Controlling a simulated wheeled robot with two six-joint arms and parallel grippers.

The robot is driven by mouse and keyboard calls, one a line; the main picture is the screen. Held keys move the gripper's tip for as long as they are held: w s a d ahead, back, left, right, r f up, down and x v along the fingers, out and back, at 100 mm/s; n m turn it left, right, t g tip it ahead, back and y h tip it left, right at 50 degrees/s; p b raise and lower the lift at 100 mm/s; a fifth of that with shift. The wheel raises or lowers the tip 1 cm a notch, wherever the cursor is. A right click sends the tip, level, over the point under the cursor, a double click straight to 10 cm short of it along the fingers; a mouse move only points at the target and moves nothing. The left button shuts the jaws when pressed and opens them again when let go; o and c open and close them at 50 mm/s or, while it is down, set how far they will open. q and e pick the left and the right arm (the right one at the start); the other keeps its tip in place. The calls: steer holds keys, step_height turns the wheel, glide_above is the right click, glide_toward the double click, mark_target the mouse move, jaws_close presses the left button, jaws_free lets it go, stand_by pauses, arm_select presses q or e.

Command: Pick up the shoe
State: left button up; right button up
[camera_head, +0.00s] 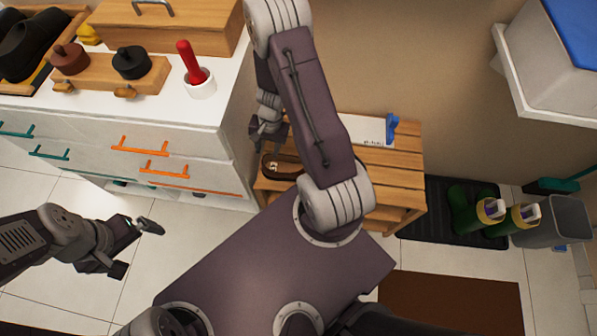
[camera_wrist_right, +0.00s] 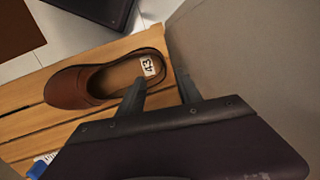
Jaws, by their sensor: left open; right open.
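A brown slip-on shoe (camera_head: 287,171) with a white label inside lies on the wooden slatted bench (camera_head: 395,165) near its left end. In the right wrist view the shoe (camera_wrist_right: 75,88) has its toe to the left, and its label reads 43. My right gripper (camera_wrist_right: 161,88) is open at the heel. One finger overlaps the shoe's opening and the other is beyond the heel; contact cannot be told. In the head view this gripper (camera_head: 268,133) is just above the shoe, partly hidden by my arm. My left gripper (camera_head: 136,248) is open and empty over the floor.
A white drawer cabinet (camera_head: 225,130) stands left of the bench, close to my right gripper. A white card and blue item (camera_head: 391,128) lie on the bench. Green boots (camera_head: 463,212) stand on a dark mat to the right, beside a grey bin (camera_head: 563,235).

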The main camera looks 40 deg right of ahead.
mark_target(265, 157)
steer(key=shift+a+f, duration=0.15)
steer(key=shift+f, duration=0.8)
steer(key=shift+w+a+f+b, duration=0.15)
steer(key=shift+w+f+b, duration=0.05)
steer(key=shift+b, duration=0.1)
steer(key=f+b, duration=0.2)
steer(key=f, duration=0.1)
steer(key=f+b, duration=0.1)
steer(key=f, duration=0.1)
steer(key=shift+w+a, duration=0.25)
steer(key=shift+a, duration=0.1)
steer(key=shift+r, duration=0.1)
steer(key=shift+c, duration=0.5)
arm_select(q)
step_height(265, 157, down, 4)
steer(key=shift+w+f, duration=0.1)
steer(key=shift+f, duration=0.1)
arm_select(e)
jaws_close()
